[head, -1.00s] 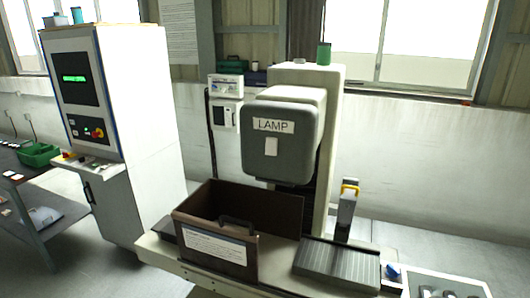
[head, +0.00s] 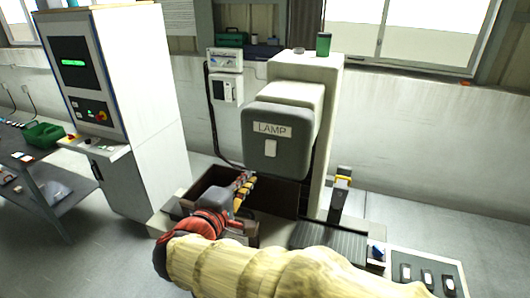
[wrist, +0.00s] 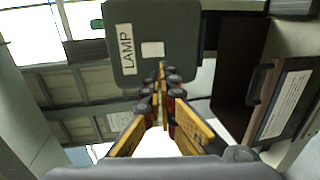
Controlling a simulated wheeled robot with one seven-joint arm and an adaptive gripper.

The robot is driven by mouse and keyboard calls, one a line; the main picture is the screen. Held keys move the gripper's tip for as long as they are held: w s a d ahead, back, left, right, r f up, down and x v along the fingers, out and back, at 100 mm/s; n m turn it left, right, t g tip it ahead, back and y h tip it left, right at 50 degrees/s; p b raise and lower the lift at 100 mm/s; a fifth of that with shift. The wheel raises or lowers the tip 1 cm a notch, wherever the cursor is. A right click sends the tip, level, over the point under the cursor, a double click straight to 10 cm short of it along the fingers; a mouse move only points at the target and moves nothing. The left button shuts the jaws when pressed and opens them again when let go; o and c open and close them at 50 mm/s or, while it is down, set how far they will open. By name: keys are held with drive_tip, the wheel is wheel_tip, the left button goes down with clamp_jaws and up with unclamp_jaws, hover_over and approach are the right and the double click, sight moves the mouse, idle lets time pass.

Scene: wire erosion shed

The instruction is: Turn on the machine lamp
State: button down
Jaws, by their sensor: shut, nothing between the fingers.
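The machine head is a dark grey box (head: 297,155) on a pale column, with a white LAMP label (head: 272,130) on its front. A small white switch plate (head: 270,149) sits just below the label. In the wrist view the label (wrist: 127,48) and the switch plate (wrist: 152,50) are seen turned sideways, with the plate close to my fingertips. My gripper (head: 250,176) is shut and empty, below and left of the switch in the head view. In the wrist view its fingertips (wrist: 162,66) meet just beside the plate. I cannot tell whether they touch it. No lit lamp is visible.
The brown bin (wrist: 231,75) stands under the machine head, beside my gripper, with a labelled front. A ribbed plate (head: 330,238) and a panel with several switches (head: 425,272) lie to the right. A white control cabinet (head: 145,120) stands left.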

drive_tip(key=shift+w+d, duration=0.1)
drive_tip(key=p, duration=0.2)
approach(269, 154)
drive_tip(key=x, duration=0.7)
idle(0.4)
